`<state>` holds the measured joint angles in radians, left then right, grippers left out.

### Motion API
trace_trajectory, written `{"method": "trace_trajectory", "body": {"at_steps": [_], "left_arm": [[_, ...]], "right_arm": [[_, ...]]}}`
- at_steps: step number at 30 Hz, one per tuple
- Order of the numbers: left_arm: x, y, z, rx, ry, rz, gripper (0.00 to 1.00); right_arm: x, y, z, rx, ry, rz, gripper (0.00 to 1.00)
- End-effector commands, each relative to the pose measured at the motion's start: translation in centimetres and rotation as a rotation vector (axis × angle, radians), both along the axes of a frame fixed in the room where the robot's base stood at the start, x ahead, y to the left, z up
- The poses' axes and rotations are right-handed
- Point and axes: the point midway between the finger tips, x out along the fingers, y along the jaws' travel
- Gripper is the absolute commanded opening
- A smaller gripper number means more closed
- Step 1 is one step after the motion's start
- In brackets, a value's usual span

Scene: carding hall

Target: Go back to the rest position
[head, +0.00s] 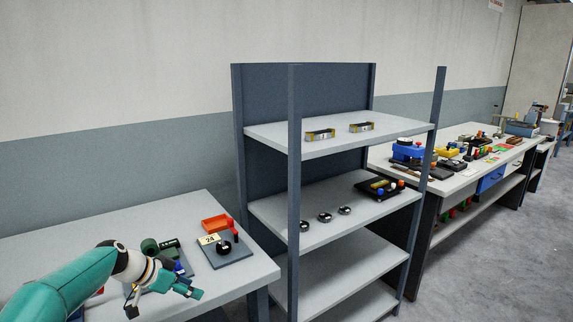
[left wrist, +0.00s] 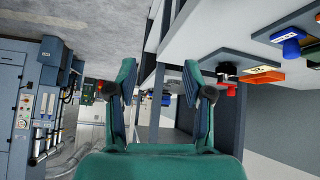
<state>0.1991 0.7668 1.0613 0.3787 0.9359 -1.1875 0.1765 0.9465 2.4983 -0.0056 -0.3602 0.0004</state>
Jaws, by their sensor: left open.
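My left gripper (head: 164,297) is at the end of the teal arm, in front of the left table (head: 235,287) in the head view. In the left wrist view its two teal fingers (left wrist: 157,82) stand wide apart, with nothing between them. A grey board (head: 232,257) with an orange tray (head: 216,224), a label reading 24 and a black knob lies on that table, right of the gripper. A dark green part (head: 160,247) lies just behind the gripper, partly hidden by it. My right gripper is not in view.
A grey shelf unit (head: 345,225) stands right of the table, with yellow-and-silver pieces (head: 320,135) on its top shelf and round parts (head: 325,217) below. A second table (head: 385,160) with many items stands beyond. Open floor (head: 480,250) lies at the right.

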Motion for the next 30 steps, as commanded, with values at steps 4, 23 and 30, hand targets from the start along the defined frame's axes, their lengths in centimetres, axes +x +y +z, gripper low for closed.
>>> {"method": "trace_trajectory", "body": {"at_steps": [4,23,30], "left_arm": [[-1.9,-1.8,-3.7,-0.004,0.084,-0.035,0.51],[-28.6,-11.1,-28.2,0.088,0.71,0.159,0.51],[-40.1,-12.7,-29.6,0.078,0.828,0.447,0.51]], "right_arm": [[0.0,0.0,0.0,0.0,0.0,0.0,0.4],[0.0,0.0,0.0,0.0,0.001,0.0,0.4],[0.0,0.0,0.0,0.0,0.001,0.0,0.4]]}}
